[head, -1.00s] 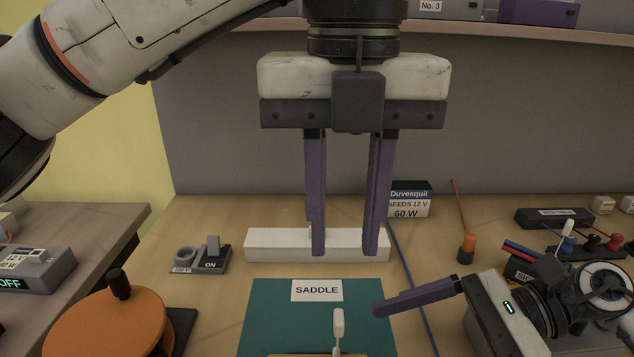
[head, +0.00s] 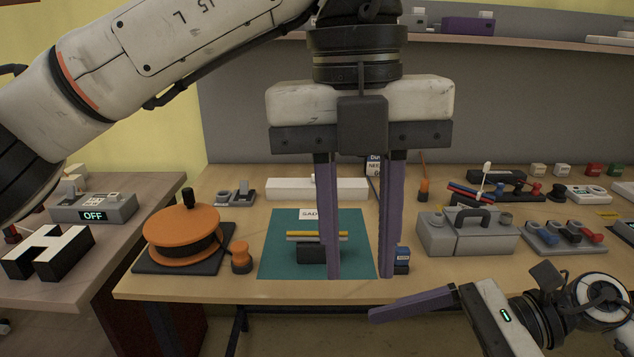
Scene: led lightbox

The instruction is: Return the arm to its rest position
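My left gripper (head: 361,272) hangs pointing down in the middle of the head view, in front of the bench. Its two purple fingers are apart with nothing held between them. My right gripper (head: 410,304) is low at the right, in front of the bench's front edge, pointing left. Only one purple finger shows clearly, so its opening cannot be told. Behind the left gripper lies the teal mat (head: 275,262) with the SADDLE label. A dark block with a yellow and grey strip (head: 312,236) stands on it, partly hidden by a finger.
The wooden bench (head: 210,284) holds an orange reel (head: 182,224) at left, a white bar (head: 285,188) at the back and a grey box with a handle (head: 435,235) at right. A side table (head: 95,268) stands at left. A shelf (head: 540,43) runs above.

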